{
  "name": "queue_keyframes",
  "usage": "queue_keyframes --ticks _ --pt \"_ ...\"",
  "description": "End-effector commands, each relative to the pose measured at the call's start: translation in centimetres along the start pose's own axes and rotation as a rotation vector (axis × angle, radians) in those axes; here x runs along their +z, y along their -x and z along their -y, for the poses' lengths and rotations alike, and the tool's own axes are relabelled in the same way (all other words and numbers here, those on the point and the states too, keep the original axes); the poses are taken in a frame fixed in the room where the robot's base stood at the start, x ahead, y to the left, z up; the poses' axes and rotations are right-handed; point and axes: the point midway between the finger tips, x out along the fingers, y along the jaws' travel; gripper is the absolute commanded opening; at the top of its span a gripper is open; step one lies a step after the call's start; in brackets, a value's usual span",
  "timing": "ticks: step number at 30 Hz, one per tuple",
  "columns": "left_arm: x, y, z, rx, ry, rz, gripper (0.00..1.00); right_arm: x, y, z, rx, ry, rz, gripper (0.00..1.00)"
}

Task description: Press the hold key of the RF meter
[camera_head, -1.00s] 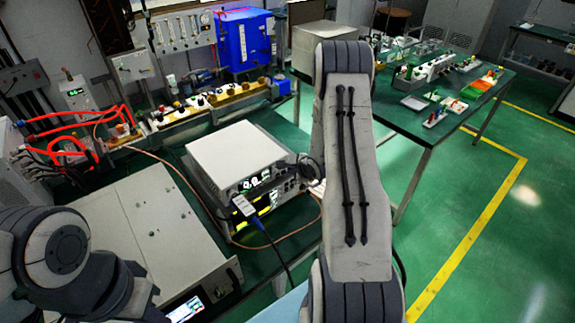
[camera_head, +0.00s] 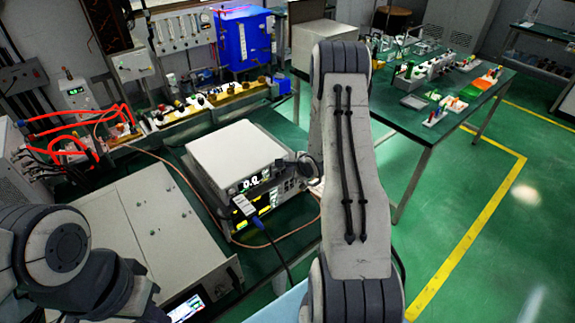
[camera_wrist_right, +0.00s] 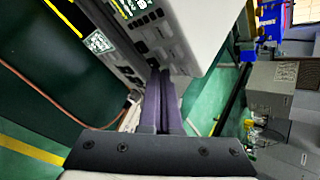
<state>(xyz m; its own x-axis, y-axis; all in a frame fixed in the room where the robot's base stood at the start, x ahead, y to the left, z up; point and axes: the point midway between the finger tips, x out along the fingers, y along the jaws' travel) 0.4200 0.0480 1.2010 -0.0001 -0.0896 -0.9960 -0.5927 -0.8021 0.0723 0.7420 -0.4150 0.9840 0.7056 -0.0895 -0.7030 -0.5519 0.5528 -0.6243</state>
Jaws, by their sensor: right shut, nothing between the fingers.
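The RF meter (camera_head: 235,160) is a light grey box with a lit display on its front, stacked on another instrument with a yellow-green display. In the right wrist view its keyed front panel (camera_wrist_right: 160,32) appears turned on its side at the top. My right gripper (camera_head: 297,166) is shut and empty at the right end of the meter's front, mostly behind my forearm. In the right wrist view the closed fingers (camera_wrist_right: 162,76) point at the panel's lower keys, very close; contact cannot be told. The hold key's label is unreadable. My left gripper is out of view.
A blue-plugged cable (camera_head: 245,207) hangs at the front of the stack. A large grey cabinet (camera_head: 150,225) stands to the left. Red-hosed equipment (camera_head: 70,135) and a blue tank (camera_head: 243,40) are behind. A green table (camera_head: 430,125) holds small items at right.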

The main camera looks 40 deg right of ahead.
Motion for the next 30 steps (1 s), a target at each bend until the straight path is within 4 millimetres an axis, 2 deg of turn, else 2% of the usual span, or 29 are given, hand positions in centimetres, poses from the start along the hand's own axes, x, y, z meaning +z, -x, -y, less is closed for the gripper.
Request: queue_keyframes --ticks 30 --pt "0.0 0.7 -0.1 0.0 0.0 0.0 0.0 -0.9 1.4 -1.0 0.0 0.0 0.0 0.0"
